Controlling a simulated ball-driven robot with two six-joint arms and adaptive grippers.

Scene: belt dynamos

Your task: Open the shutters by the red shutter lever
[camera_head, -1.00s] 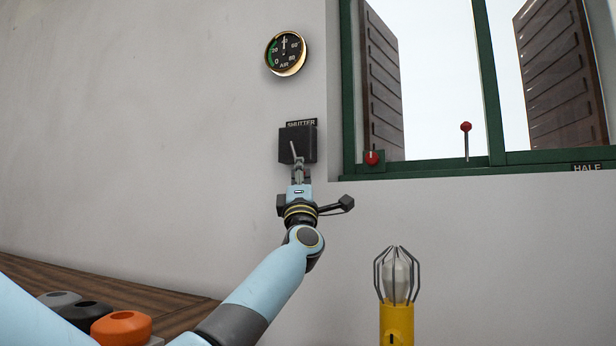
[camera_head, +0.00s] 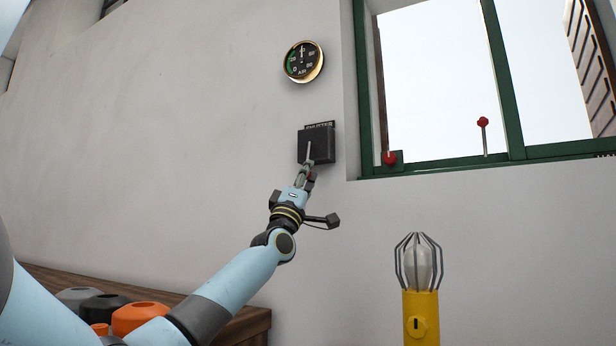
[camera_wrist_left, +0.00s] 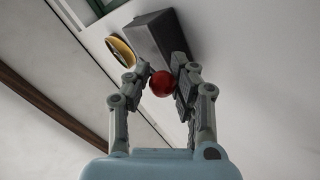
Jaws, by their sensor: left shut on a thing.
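The shutter lever is a grey rod (camera_head: 309,152) on a black box (camera_head: 325,146) marked SHUTTER on the wall. Its red ball knob (camera_wrist_left: 162,84) sits between the fingers in the left wrist view. My left gripper (camera_head: 309,176) is shut on this knob, just below the box, and mostly covers it in the head view. Outside the window, the right shutter (camera_head: 594,60) is a brown slatted panel swung out at the picture's right edge. The left shutter (camera_head: 381,90) shows only as a thin dark strip beside the window frame. My right gripper is not in view.
A round air gauge (camera_head: 303,62) hangs above the box. A red knob (camera_head: 389,158) and another red-topped lever (camera_head: 483,123) are at the green window frame (camera_head: 500,70). A yellow caged lamp (camera_head: 421,300) stands in front. Orange and dark objects (camera_head: 140,317) are at lower left.

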